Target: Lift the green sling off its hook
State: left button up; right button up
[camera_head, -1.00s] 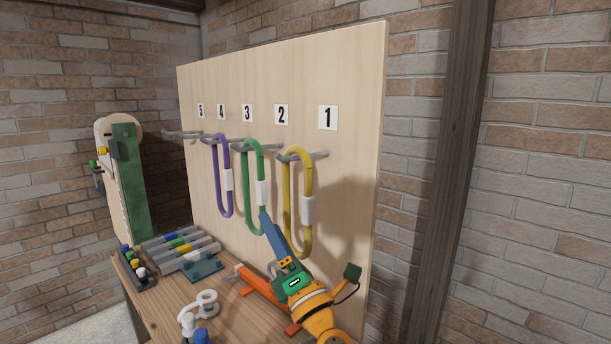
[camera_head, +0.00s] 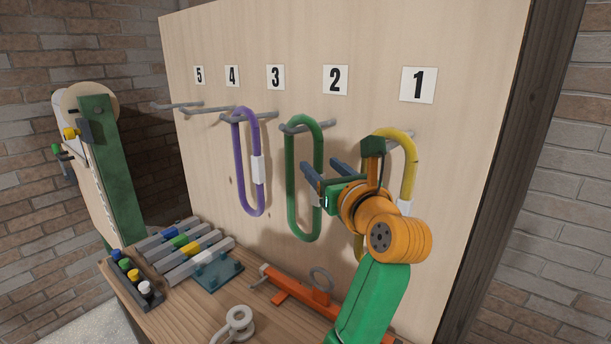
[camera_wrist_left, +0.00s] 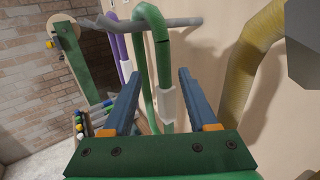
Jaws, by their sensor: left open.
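The green sling (camera_head: 291,190) is a long loop with a white sleeve, hanging upright from its hook (camera_head: 305,127) under the number 2 on the board. My left gripper (camera_head: 322,168) is open and empty, at the right side of the sling about mid-height. In the left wrist view the gripper (camera_wrist_left: 158,82) has its two blue fingers apart, with the sling's white sleeve (camera_wrist_left: 166,103) seen in the gap between them. I cannot tell whether the fingers touch it. The hook (camera_wrist_left: 170,22) still carries the loop's top. My right gripper is not in view.
The purple sling (camera_head: 240,165) hangs to the left and the yellow sling (camera_head: 408,165) to the right, partly behind my left arm. The wooden board (camera_head: 450,45) is close behind. Below, the bench (camera_head: 190,315) holds an orange tool (camera_head: 300,292) and grey bars.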

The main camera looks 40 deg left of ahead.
aim_at(318, 162)
pick_arm(q)
jog(key=shift+w+a+r+p, duration=0.5)
jog(key=shift+w+a+p, duration=0.1)
jog(key=shift+w+p, duration=0.1)
jog(key=a, duration=0.2)
jog(key=a+f, duration=0.1)
jog(key=shift+w, duration=0.3)
jog(key=shift+w+a+f, duration=0.15)
jog(key=shift+w+f, duration=0.05)
jog(key=shift+w, duration=0.2)
jog(key=shift+c, duration=1.3)
jog(key=shift+d, duration=0.25)
jog(key=c, duration=0.3)
jog(key=shift+d+r, duration=0.1)
jog(key=shift+d, duration=0.05)
grip_shut()
jog(key=shift+s+r, duration=0.1)
jog(key=shift+s, duration=0.15)
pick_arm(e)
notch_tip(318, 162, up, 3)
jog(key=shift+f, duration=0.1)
pick_arm(q)
jog(key=shift+w, duration=0.1)
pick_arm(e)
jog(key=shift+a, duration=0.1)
